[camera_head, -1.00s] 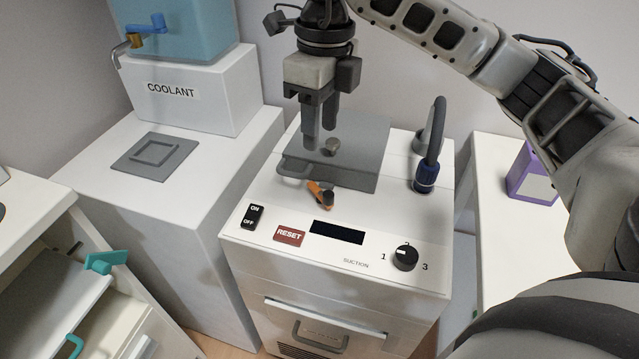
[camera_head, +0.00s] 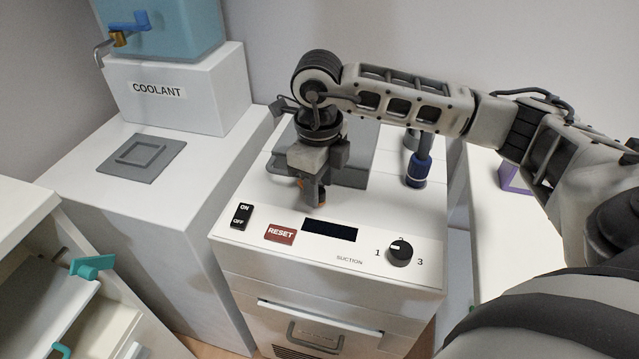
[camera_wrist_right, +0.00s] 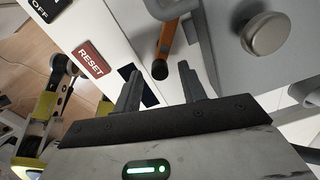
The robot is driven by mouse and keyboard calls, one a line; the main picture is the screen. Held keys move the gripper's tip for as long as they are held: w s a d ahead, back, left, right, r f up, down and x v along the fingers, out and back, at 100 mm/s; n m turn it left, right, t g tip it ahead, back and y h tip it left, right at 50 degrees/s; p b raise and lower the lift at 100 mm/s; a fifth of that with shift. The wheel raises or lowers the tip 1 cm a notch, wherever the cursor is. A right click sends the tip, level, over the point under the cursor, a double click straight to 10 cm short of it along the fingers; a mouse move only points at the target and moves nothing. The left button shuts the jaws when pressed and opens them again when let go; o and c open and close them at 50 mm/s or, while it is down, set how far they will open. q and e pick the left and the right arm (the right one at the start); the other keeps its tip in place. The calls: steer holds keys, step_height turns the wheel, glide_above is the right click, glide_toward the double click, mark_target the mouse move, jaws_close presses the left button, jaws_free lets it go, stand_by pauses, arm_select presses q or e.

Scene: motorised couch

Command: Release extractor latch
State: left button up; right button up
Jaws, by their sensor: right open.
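The white extractor unit (camera_head: 262,215) stands in the middle of the head view, with a grey lid (camera_head: 358,160) on top. The orange latch with a dark tip lies at the lid's front edge; it shows clearly in the right wrist view (camera_wrist_right: 167,38). In the head view my right gripper hides most of the latch. My right gripper (camera_head: 313,199) points down over it. In the wrist view the open fingers (camera_wrist_right: 158,75) stand either side of the latch's dark tip, with gaps visible. I cannot tell contact or exact height. My left gripper is not in view.
The front panel holds an ON/OFF switch (camera_head: 242,215), a red RESET button (camera_head: 280,233), a dark display (camera_head: 330,230) and a suction knob (camera_head: 399,252). A blue-collared hose (camera_head: 417,172) rises right of the lid. A round lid knob (camera_wrist_right: 266,34) is close to the gripper.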

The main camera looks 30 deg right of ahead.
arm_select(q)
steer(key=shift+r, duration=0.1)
arm_select(e)
steer(key=shift+f, duration=0.3)
jaws_close()
steer(key=shift+d+f+n+b, duration=0.1)
steer(key=shift+f+n+b, duration=0.05)
steer(key=shift+n+b, duration=0.3)
steer(key=shift+d+n+b, duration=0.1)
steer(key=shift+n+b, duration=0.15)
steer(key=shift+b, duration=0.15)
steer(key=shift+n, duration=0.3)
steer(key=shift+r, duration=0.2)
jaws_free()
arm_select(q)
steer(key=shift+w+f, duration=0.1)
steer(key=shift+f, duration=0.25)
